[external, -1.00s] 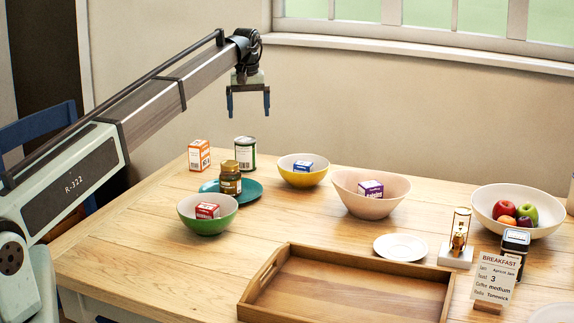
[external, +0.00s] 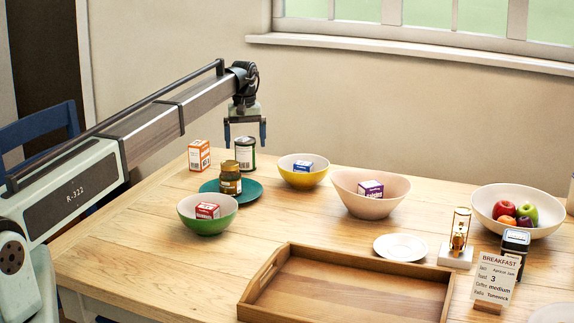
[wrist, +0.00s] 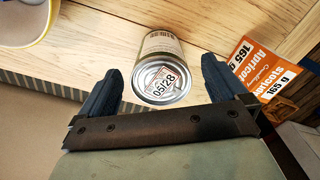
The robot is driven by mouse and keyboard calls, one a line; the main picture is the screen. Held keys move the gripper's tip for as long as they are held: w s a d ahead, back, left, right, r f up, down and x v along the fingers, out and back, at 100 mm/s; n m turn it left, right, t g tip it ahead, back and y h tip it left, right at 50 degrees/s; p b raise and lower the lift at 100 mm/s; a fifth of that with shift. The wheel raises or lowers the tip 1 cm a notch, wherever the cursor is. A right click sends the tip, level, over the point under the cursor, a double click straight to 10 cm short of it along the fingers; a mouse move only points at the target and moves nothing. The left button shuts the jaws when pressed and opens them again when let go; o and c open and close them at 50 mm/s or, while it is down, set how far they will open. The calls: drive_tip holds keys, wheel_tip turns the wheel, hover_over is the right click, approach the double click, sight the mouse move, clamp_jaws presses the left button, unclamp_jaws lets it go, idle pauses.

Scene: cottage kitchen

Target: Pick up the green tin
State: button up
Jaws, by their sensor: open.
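In the wrist view the open fingers of my gripper (wrist: 165,85) are on either side of the lid.
An orange and white box (external: 199,155) stands close left of the tin, near the right finger in the wrist view (wrist: 262,70). A brown jar (external: 230,178) on a teal plate (external: 252,190) stands in front. A yellow bowl (external: 303,179) is to the right.

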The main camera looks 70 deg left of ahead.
sight(246, 152)
drive_tip(key=f, duration=0.5)
drive_tip(key=shift+w+a, duration=0.1)
drive_tip(key=shift+a, duration=0.25)
drive_tip(key=c, duration=1.4)
drive_tip(key=shift+r, duration=0.1)
